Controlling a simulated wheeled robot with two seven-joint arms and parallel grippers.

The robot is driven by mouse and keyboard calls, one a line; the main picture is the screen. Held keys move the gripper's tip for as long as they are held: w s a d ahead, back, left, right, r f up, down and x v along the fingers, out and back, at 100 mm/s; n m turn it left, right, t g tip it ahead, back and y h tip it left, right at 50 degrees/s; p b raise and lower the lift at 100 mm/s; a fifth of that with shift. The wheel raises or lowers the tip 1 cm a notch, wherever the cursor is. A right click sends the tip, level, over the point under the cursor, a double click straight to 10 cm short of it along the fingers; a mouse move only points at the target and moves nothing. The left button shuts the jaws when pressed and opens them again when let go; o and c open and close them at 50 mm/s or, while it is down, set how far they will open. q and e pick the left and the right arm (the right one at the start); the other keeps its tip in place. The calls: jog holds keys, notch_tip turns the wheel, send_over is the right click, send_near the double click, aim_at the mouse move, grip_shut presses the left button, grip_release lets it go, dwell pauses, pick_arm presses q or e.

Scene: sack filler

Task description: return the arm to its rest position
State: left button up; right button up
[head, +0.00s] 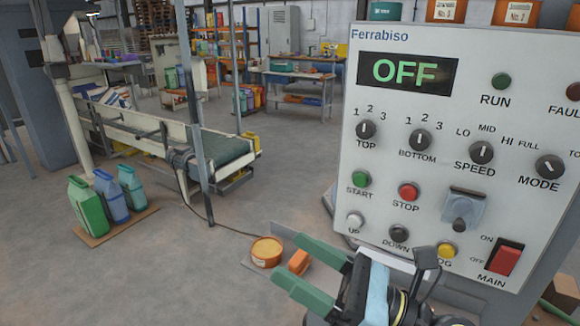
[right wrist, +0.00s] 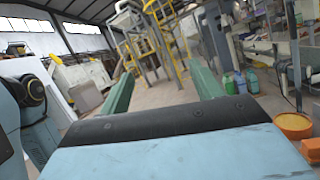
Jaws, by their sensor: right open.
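My right gripper (head: 293,264) is open and empty, with green fingers, in front of the lower left part of the control panel in the head view. In the right wrist view its two fingers (right wrist: 160,90) stand wide apart with nothing between them. The white Ferrabiso panel (head: 440,190) fills the right of the head view and its display (head: 408,73) reads OFF. The red main switch (head: 504,260) is at its lower right. The gripper appears apart from the panel. My left gripper is not in view.
An orange tub (head: 266,252) and an orange block (head: 299,262) are low down beside the gripper. A grey post (head: 197,110) rises mid-left. The floor between is mostly clear.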

jog(key=w+d+m+t+h, duration=0.4)
jog(key=d+m+t+h, duration=0.45)
jog(key=m, duration=0.75)
jog(key=w+d+f+m+h, duration=0.2)
jog(key=d+f+m+h, duration=0.8)
jog(key=m, duration=0.7)
jog(key=s+d+f+m+g+h, duration=0.3)
jog(key=s+f+m+g, duration=0.45)
jog(key=f, duration=0.55)
jog(key=s+a+f+m+g+y, duration=0.2)
jog(key=s+f+m+g, duration=0.4)
jog(key=s, duration=0.7)
notch_tip(320, 180, down, 27)
jog(key=s+n+g, duration=0.2)
jog(key=s+d+f+g, duration=0.1)
jog(key=s+d+f, duration=0.2)
jog(key=s+f, duration=1.1)
jog(key=shift+s+d, duration=0.2)
jog(key=shift+s, duration=0.8)
